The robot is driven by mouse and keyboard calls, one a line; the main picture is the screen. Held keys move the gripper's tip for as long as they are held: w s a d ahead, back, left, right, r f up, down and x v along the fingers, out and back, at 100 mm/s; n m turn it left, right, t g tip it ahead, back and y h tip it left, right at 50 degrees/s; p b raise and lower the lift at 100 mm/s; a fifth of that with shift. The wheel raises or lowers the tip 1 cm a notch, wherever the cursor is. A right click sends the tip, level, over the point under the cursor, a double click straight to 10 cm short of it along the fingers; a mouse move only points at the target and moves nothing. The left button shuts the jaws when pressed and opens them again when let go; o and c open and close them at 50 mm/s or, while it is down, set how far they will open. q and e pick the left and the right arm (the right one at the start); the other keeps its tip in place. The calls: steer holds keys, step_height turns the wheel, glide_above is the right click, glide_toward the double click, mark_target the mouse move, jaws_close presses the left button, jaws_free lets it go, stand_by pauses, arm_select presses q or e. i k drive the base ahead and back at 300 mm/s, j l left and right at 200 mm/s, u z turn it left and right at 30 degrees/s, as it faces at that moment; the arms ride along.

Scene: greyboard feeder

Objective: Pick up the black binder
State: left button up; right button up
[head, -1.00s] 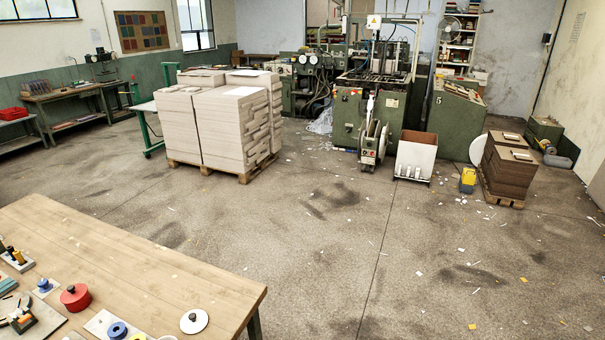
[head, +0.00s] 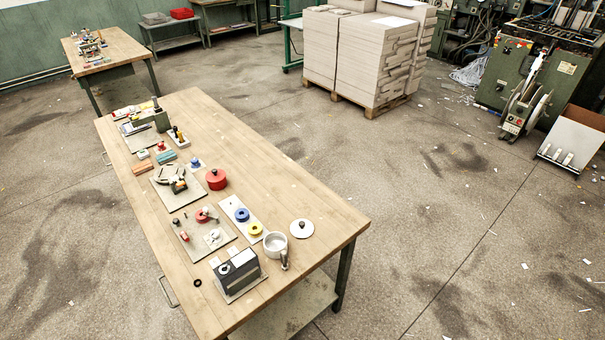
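A black, box-shaped object (head: 237,274) stands near the front end of the wooden workbench (head: 300,211). It has pale tops or cards on it and a light base under it. It may be the black binder, but it is too small to tell for sure. Neither of my grippers is in view.
A white pot (head: 275,245), a white lid (head: 302,229), a red round tin (head: 216,179) and blue and yellow discs lie near it. The bench's right half is mostly clear. A second bench (head: 112,48) stands behind. Pallets of board (head: 375,60) stand at the back. Open floor lies around.

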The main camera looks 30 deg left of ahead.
mark_target(240, 263)
steer(key=u, duration=1.6)
steer(key=i+l+z, duration=0.1)
steer(key=i+z, duration=0.15)
steer(key=z, duration=0.25)
